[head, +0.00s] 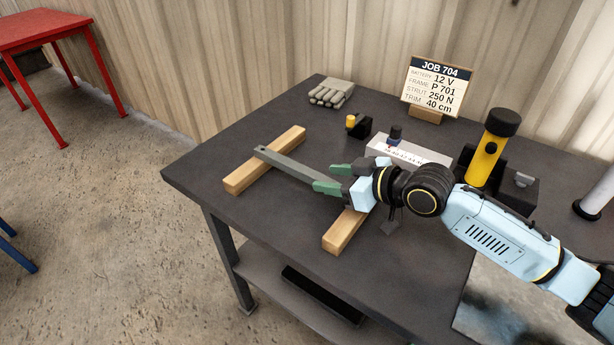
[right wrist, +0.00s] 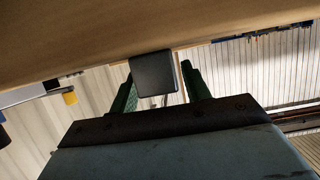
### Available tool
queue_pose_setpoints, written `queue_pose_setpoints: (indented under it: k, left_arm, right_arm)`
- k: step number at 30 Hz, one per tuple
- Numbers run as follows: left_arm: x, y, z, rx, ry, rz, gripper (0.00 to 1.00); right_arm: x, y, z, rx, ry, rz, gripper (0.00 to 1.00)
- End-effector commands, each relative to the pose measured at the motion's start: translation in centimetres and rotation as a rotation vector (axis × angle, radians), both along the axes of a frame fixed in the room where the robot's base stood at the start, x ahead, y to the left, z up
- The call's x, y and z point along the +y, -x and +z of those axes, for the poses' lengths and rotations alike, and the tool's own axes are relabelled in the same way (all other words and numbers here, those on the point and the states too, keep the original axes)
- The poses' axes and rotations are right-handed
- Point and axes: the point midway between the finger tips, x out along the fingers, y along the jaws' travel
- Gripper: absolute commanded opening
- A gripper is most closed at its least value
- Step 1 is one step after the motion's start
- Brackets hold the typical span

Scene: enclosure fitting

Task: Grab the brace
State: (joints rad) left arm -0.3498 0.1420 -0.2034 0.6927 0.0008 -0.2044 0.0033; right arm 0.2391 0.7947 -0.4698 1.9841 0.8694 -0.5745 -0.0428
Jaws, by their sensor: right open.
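The brace (head: 285,163) is a long grey bar lying across two wooden blocks on the dark table. My right gripper (head: 335,179) is open at the brace's right-hand part, with one green finger on each side of it. In the right wrist view, the brace's dark square end (right wrist: 155,73) shows between the two green fingers (right wrist: 157,88), with a small gap to the right-hand finger. Whether the left-hand finger touches it I cannot tell. The hand hides the brace's right end in the head view. My left gripper is not in view.
The left wooden block (head: 265,160) and right wooden block (head: 345,232) support the brace. The table's front left is clear.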

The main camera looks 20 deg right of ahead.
Motion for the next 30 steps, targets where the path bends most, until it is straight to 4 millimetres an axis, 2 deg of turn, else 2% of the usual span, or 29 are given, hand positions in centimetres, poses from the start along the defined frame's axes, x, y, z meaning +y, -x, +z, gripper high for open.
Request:
queue_pose_setpoints:
  k: [1,6,17,30]
  left_arm:
    - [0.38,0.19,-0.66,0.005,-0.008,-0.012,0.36]
    - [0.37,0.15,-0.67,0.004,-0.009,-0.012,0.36]
    - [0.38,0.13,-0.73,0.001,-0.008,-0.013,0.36]
    - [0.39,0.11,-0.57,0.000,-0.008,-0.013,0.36]
  right_arm:
    - [0.05,-0.04,-0.60,0.000,0.000,0.000,0.47]
    - [0.02,-0.02,-0.67,-0.001,0.001,0.000,0.46]
    - [0.01,-0.01,-0.82,0.000,0.000,0.000,0.00]
    - [-0.01,-0.03,-0.61,-0.002,0.000,-0.001,0.00]
